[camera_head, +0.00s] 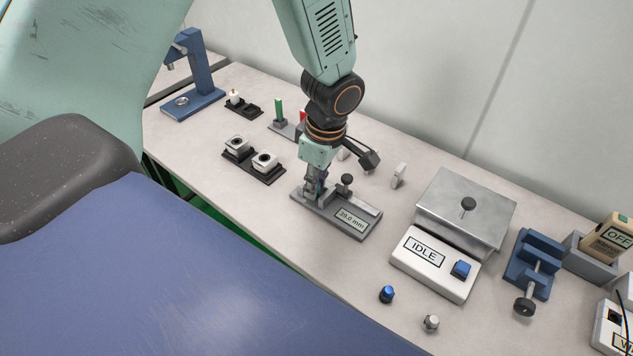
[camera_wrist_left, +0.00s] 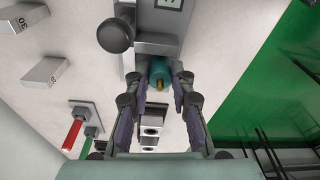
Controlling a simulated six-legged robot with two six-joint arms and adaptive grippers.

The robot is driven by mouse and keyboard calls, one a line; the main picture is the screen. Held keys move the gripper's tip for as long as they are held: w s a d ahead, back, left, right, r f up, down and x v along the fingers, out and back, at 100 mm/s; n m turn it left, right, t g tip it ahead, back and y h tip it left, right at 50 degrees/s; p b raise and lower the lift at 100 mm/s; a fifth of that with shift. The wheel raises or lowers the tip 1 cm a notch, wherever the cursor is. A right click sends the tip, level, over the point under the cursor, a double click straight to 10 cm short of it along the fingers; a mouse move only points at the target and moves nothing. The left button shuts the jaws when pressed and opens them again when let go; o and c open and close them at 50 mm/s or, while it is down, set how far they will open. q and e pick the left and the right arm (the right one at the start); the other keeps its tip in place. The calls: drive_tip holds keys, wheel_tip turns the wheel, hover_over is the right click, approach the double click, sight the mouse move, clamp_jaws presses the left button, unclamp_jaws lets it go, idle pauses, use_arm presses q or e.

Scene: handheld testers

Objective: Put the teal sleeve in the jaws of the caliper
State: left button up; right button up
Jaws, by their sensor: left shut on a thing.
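The caliper (camera_head: 322,213) is a grey flat fixture with a dark knob and a small millimetre display, lying near the table's front edge in the head view. My left gripper (camera_head: 315,190) points down over its left end. In the left wrist view, my left gripper (camera_wrist_left: 160,88) is shut on the teal sleeve (camera_wrist_left: 159,70), with a finger on each side. The sleeve is at the end of the caliper (camera_wrist_left: 158,20), by its jaws. I cannot tell whether it sits fully between them. In the head view my fingers mostly hide the sleeve. My right gripper is not in view.
A black tray with two white holed blocks (camera_head: 265,160) lies left of the caliper. Green (camera_head: 279,110) and red pegs stand behind. A white block (camera_head: 398,175), an IDLE device (camera_head: 430,268), a metal box (camera_head: 462,212) and a blue vise (camera_head: 535,262) are at right.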

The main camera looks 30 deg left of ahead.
use_arm(q)
drive_tip(key=shift+w+f, duration=0.4)
drive_tip(key=shift+w, duration=0.1)
drive_tip(key=o, duration=0.9)
drive_tip(key=shift+s+r, duration=0.2)
drive_tip(key=shift+s, duration=0.15)
drive_tip(key=shift+w+f, duration=0.1)
drive_tip(key=shift+w, duration=0.2)
drive_tip(key=r+p, duration=0.1)
drive_tip(key=r, duration=0.3)
drive_tip(key=d+r+p, duration=0.1)
drive_tip(key=r, duration=0.3)
drive_tip(key=r+p, duration=0.1)
drive_tip(key=r, duration=0.3)
drive_tip(key=shift+s+d, duration=0.1)
drive_tip(key=shift+d, duration=0.15)
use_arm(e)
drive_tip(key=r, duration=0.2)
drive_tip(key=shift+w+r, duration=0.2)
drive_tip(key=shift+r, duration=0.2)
